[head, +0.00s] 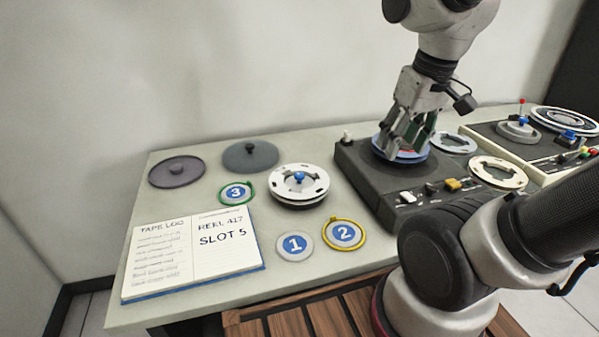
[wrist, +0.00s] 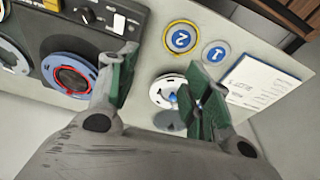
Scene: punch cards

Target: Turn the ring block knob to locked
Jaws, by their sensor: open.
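A white slotted round block with a blue knob (head: 299,177) stands mid-table; I cannot tell for certain that this is the ring block. It also shows between my fingers in the wrist view, as the white disc (wrist: 160,91), partly hidden by the right finger. No locked mark is readable. Another blue knob (head: 523,121) sits on a grey round piece on the right-hand panel. My gripper (head: 401,148) is open and points down above a blue-rimmed disc (head: 428,158) on the dark deck. In the wrist view my gripper (wrist: 162,62) has its green-padded fingers wide apart, with nothing between them.
The dark deck (head: 372,185) carries slotted rings, switches and a yellow button. Tags 1 (head: 295,244), 2 (head: 343,235) and 3 (head: 236,192) lie near the block. An open log book (head: 190,252) lies front left. Two grey discs (head: 250,155) lie behind.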

